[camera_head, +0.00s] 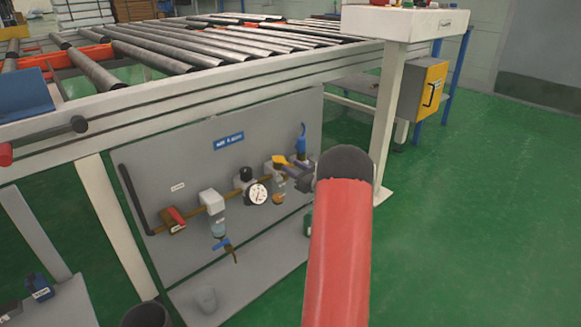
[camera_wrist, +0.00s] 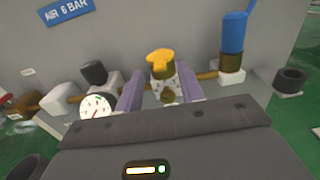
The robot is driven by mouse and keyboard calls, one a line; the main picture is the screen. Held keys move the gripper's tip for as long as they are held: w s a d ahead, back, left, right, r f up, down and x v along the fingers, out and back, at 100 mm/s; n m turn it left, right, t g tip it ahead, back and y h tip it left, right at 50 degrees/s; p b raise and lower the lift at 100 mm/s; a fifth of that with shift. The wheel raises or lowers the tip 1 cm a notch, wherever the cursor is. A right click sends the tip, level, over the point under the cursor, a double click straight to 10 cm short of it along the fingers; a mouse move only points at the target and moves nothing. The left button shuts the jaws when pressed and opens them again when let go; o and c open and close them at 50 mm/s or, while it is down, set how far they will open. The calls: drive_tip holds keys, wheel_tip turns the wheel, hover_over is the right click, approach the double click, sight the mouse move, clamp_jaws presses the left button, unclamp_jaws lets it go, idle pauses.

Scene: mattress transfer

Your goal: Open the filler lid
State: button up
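The yellow filler lid (camera_wrist: 161,62) sits on top of a small unit on the pipe of the grey air panel. It also shows in the head view (camera_head: 284,162), on the right part of the panel. My gripper (camera_wrist: 160,84) has its two fingers apart, one on each side of the unit below the lid. A narrow gap seems to show at each side, and I cannot tell whether a finger touches it. In the head view my gripper (camera_head: 302,178) is just right of the lid, partly hidden behind my red arm.
Left of the lid are a pressure gauge (camera_head: 258,194) and a black knob (camera_head: 246,174). A blue upright part (camera_head: 301,139) stands close on the right. The roller conveyor frame (camera_head: 190,90) overhangs the panel. Green floor (camera_head: 470,200) is free at right.

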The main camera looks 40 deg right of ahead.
sight(281, 161)
drive_tip(key=shift+w+a, duration=0.1)
drive_tip(key=shift+w, duration=0.9)
drive_tip(key=shift+c, duration=0.5)
clamp_jaws()
